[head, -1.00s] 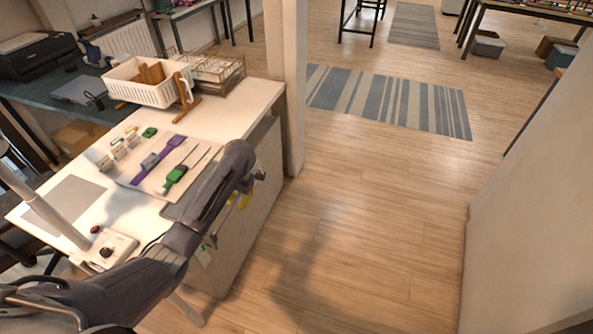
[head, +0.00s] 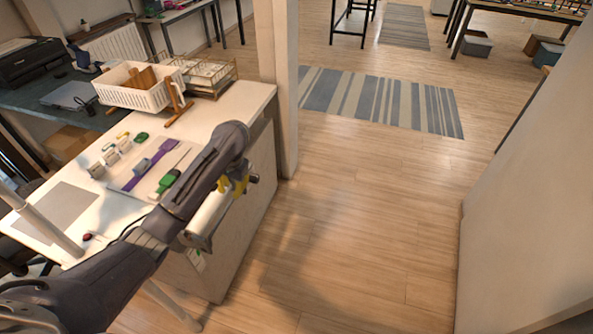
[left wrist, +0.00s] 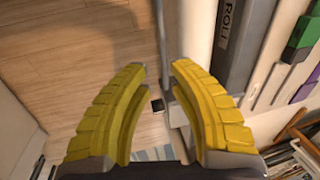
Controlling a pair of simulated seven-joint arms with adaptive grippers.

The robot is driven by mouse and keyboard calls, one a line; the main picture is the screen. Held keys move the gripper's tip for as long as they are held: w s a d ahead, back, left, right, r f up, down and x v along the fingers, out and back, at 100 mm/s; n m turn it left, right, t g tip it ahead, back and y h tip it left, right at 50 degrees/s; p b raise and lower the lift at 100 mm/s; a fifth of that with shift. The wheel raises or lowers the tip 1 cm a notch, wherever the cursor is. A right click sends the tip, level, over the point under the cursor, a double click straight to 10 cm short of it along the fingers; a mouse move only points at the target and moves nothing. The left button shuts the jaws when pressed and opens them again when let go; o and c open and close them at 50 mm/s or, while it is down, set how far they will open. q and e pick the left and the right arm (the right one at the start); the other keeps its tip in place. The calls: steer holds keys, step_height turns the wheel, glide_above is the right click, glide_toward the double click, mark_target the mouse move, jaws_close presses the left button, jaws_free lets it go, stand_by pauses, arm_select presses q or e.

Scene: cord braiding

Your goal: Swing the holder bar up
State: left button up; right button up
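My left gripper (head: 234,186) hangs at the desk's right edge in the head view, its yellow fingers partly hidden by my arm. In the left wrist view my left gripper (left wrist: 160,67) is open, its two yellow fingers spread apart. A thin grey bar (left wrist: 162,35), which looks like the holder bar, runs down to the gap between the fingertips. A small black piece (left wrist: 157,105) shows beyond the gap. I cannot tell whether a finger touches the bar. A white roll (left wrist: 196,45) lies right beside it; it also shows below my arm in the head view (head: 209,214).
The white desk (head: 245,100) carries a white basket (head: 140,92), wire trays (head: 208,72), and a board with purple and green tools. A grey strip labelled ROLL (left wrist: 229,35) runs beside the roll. Floor right of the desk is clear up to a pale wall (head: 530,200).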

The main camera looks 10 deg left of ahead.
arm_select(q)
steer(key=v, duration=0.9)
steer(key=s+d+r+m+h, duration=0.1)
steer(key=d+r+h, duration=0.2)
steer(key=d, duration=0.7)
steer(key=s+d+r+m+g+h, duration=0.1)
steer(key=d+r+h, duration=0.2)
steer(key=d+h, duration=0.4)
steer(key=shift+d+m, duration=0.3)
steer(key=shift+d, duration=1.3)
steer(key=shift+w, duration=0.1)
